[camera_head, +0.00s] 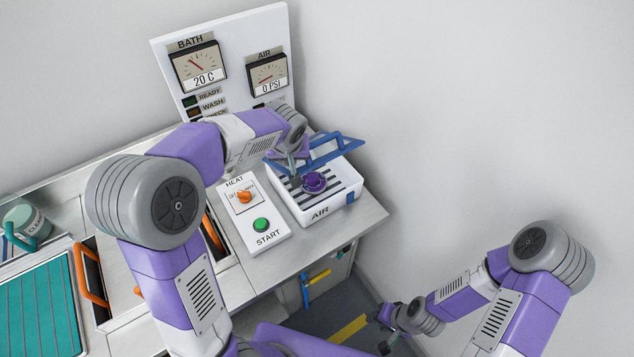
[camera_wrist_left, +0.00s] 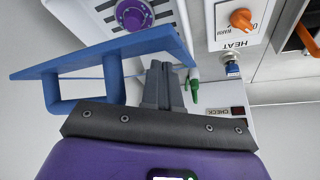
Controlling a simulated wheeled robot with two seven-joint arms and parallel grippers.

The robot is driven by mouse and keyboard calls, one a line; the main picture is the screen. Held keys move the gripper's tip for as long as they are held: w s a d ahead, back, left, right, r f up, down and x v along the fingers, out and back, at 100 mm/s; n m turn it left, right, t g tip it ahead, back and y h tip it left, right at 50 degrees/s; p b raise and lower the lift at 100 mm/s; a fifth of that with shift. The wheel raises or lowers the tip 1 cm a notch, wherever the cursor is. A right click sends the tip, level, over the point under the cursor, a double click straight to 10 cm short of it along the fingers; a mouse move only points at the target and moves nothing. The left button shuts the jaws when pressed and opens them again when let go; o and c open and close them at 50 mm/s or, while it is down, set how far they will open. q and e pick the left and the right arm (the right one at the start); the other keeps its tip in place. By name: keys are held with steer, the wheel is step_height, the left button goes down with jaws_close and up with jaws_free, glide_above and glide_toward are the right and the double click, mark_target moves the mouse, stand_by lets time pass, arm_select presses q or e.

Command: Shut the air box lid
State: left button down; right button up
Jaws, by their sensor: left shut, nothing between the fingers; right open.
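The white air box (camera_head: 330,205), marked AIR, stands on the right end of the counter with a purple knob (camera_head: 314,182) on its slatted interior. Its blue lid (camera_head: 322,152) is open, raised at the back of the box. The lid and its handle also show in the left wrist view (camera_wrist_left: 95,60). My left gripper (camera_head: 293,172) is shut and empty over the box's left rear side, close by the lid. Its fingers (camera_wrist_left: 161,75) overlap the lid's edge in the wrist view; I cannot tell if they touch. My right gripper (camera_head: 386,330) is open, low and away from the box.
A control panel with an orange HEAT knob (camera_head: 244,197) and green START button (camera_head: 261,224) lies left of the box. A gauge board (camera_head: 228,60) stands behind. Orange handles (camera_head: 90,280) and a teal-covered tray (camera_head: 42,305) are at left.

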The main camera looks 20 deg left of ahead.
arm_select(q)
steer(key=shift+s+d+f, duration=0.1)
steer(key=shift+d+f, duration=0.05)
steer(key=shift+f, duration=0.15)
step_height(320, 180, down, 9)
steer(key=s+d+b, duration=0.1)
steer(key=b, duration=0.8)
steer(key=shift+d, duration=0.2)
steer(key=shift+s+r, duration=0.1)
step_height(320, 180, up, 10)
steer(key=p, duration=0.7)
stand_by(0.4)
